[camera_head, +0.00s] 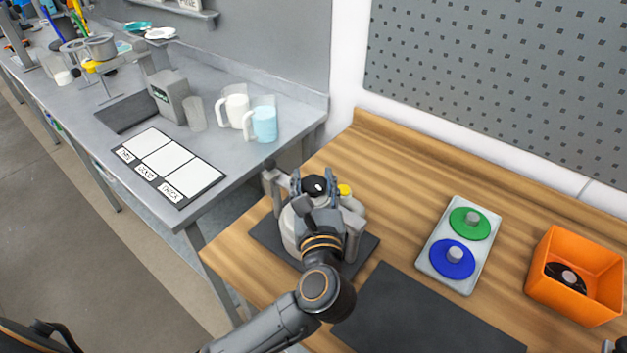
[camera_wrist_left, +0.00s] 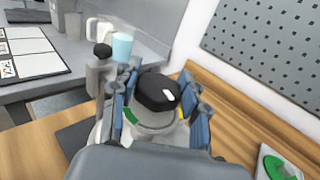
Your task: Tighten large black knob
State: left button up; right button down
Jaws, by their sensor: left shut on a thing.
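The large black knob (camera_head: 314,185) sits on top of a light grey drum-like device (camera_head: 290,232) on the wooden table. My left gripper (camera_head: 315,188) is over the device, with one finger on each side of the knob. In the left wrist view, the knob (camera_wrist_left: 157,92) has a white mark on its top and lies between the blue-padded fingers (camera_wrist_left: 160,110). The gripper is shut on the knob. A green and yellow band shows on the collar below it. Much of the device is hidden behind my arm. My right gripper is not clearly seen.
A grey tray (camera_head: 427,262) with a green and a blue disc lies right of the device. An orange bin (camera_head: 559,302) holds a black disc. A dark mat (camera_head: 420,318) lies in front. A grey bench (camera_head: 230,165) with jugs stands at left.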

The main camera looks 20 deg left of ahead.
pick_arm(q)
jog(key=shift+m+t+h, duration=0.3)
jog(key=shift+m+h, duration=0.2)
jog(key=shift+h, duration=0.2)
jog(key=m+h+p, duration=0.1)
jog(key=m+h, duration=0.1)
jog(key=h, duration=0.1)
jog(key=m+h+p, duration=0.2)
jog(key=h, duration=0.1)
jog(key=shift+a+r+t, duration=0.1)
jog(key=shift+r+t, duration=0.1)
jog(key=shift+t, duration=0.2)
jog(key=m+h+p, duration=0.2)
jog(key=h, duration=0.2)
jog(key=shift+m+g, duration=0.3)
jog(key=m+g+h+p, duration=0.1)
jog(key=m+h, duration=0.1)
jog(key=h, duration=0.1)
jog(key=shift+f, duration=0.1)
jog(key=m+g+h, duration=0.1)
jog(key=m+h, duration=0.1)
jog(key=h, duration=0.1)
jog(key=shift+f+g, duration=0.1)
jog(key=shift+g, duration=0.3)
jog(key=shift+m+g+h, duration=1.5)
jog(key=shift+h, duration=0.2)
jog(key=shift+d, duration=0.2)
